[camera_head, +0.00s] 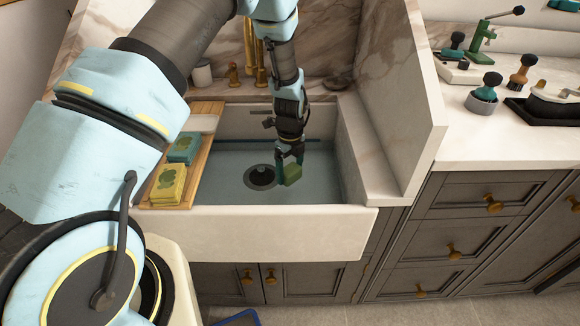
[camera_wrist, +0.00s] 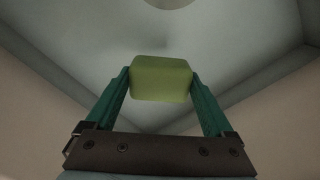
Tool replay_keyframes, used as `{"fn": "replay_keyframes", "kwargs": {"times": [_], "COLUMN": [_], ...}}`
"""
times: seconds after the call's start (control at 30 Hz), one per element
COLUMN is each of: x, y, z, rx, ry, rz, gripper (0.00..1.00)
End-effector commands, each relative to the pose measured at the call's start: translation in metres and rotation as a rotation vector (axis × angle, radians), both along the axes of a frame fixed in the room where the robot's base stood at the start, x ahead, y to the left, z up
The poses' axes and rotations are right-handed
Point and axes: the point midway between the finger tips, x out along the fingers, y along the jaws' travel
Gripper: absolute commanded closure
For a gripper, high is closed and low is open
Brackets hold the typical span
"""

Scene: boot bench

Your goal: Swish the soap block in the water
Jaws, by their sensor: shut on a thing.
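The soap block is a plain green bar (camera_wrist: 161,78), held between the two teal fingers of my gripper (camera_wrist: 160,82) in the wrist view. In the head view my gripper (camera_head: 290,160) points down inside the white sink (camera_head: 265,232), with the green soap block (camera_head: 291,174) at its tips. Bluish water (camera_head: 235,185) appears to cover the sink floor. The block is low in the basin, right of the dark round drain (camera_head: 260,177). I cannot tell whether the block touches the water.
A wooden board (camera_head: 202,160) lies across the sink's left side, with a teal soap pack (camera_head: 185,148) and a yellow soap pack (camera_head: 168,185) on it. Brass taps (camera_head: 250,65) stand behind. A marble panel (camera_head: 390,95) rises at right. Coffee tools stand on the right counter (camera_head: 460,140).

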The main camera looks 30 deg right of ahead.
Motion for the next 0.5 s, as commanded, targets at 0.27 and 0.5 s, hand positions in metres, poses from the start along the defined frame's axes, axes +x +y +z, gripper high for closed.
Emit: {"fn": "replay_keyframes", "kwargs": {"times": [0.27, 0.5], "x": [0.000, 0.000], "y": [0.000, 0.000], "z": [-0.042, -0.074], "rx": [-0.001, 0.000], "ry": [-0.001, 0.000], "rz": [0.000, -0.001], "gripper": [0.77, 0.77]}}
